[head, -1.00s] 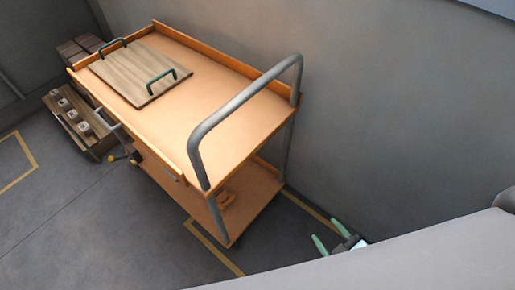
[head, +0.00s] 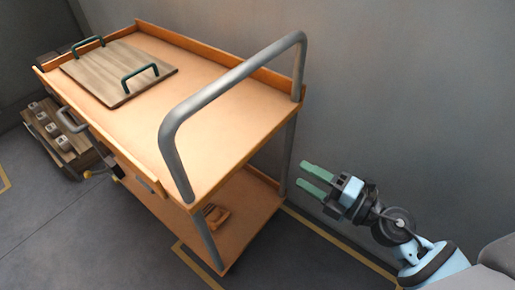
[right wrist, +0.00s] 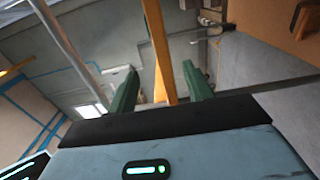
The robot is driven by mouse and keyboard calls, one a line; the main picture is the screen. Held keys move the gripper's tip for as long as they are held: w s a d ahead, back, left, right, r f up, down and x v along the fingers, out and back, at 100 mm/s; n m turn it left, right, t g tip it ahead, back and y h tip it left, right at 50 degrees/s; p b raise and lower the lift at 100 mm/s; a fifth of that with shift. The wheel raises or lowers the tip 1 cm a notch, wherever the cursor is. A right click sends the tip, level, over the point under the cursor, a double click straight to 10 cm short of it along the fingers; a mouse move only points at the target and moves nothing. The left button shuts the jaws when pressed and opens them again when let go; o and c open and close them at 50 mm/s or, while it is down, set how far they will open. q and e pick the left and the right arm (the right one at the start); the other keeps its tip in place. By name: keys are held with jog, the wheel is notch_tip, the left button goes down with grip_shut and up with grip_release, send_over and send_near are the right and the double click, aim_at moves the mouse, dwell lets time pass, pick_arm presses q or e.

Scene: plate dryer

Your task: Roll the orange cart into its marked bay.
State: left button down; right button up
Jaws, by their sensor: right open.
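The orange cart (head: 205,105) stands against the grey wall in the head view, with a top tray and a lower shelf (head: 245,205). Its grey tubular push handle (head: 235,82) arches over the near end. Yellow floor lines (head: 330,243) run at its near end; more yellow tape (head: 4,180) shows at the left edge. Which one bounds its bay is unclear. My right gripper (head: 304,177) is open, its green fingers pointing left, right of the handle and apparently clear of it. Its fingers (right wrist: 162,85) look empty in the right wrist view. My left gripper is not seen.
A wooden board with two dark green handles (head: 115,75) lies on the cart's top. A low wooden unit with several small pale blocks (head: 60,135) stands beyond the cart's left side. The grey wall is close on the right. Floor is clear at the lower left.

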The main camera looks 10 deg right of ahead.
aim_at(258, 149)
jog(key=p+x, duration=0.2)
jog(key=x, duration=1.4)
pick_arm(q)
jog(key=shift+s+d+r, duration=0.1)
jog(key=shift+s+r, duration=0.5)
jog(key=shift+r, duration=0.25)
pick_arm(e)
jog(key=shift+s, duration=0.1)
grip_shut()
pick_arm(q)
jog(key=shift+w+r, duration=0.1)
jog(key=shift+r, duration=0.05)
